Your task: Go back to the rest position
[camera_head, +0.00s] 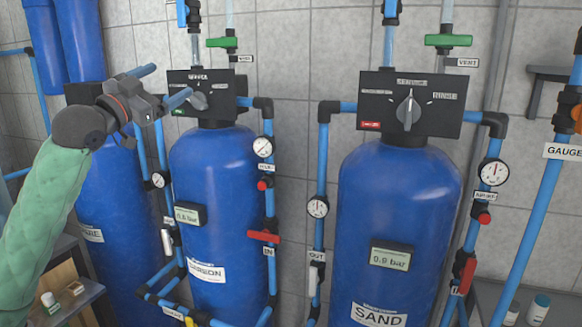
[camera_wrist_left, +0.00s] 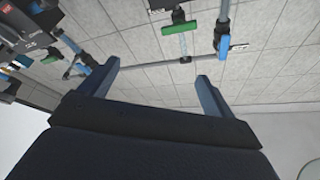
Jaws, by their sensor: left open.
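My left gripper (camera_head: 172,82) comes in from the left on a green-sleeved arm. Its blue fingers are spread apart with nothing between them. One fingertip overlaps the grey knob (camera_head: 199,100) on the black control head (camera_head: 222,88) of the middle blue tank in the head view; I cannot tell if they touch. In the left wrist view the gripper (camera_wrist_left: 155,78) is also open and empty, with the tiled wall behind. My right gripper is not in view.
Blue tanks stand along the tiled wall (camera_head: 290,55): the middle tank (camera_head: 215,165) and the SAND tank (camera_head: 400,195). Pipes with gauges (camera_head: 263,146) and red valves (camera_head: 264,236) run between them. A shelf with small bottles (camera_head: 70,300) is at lower left.

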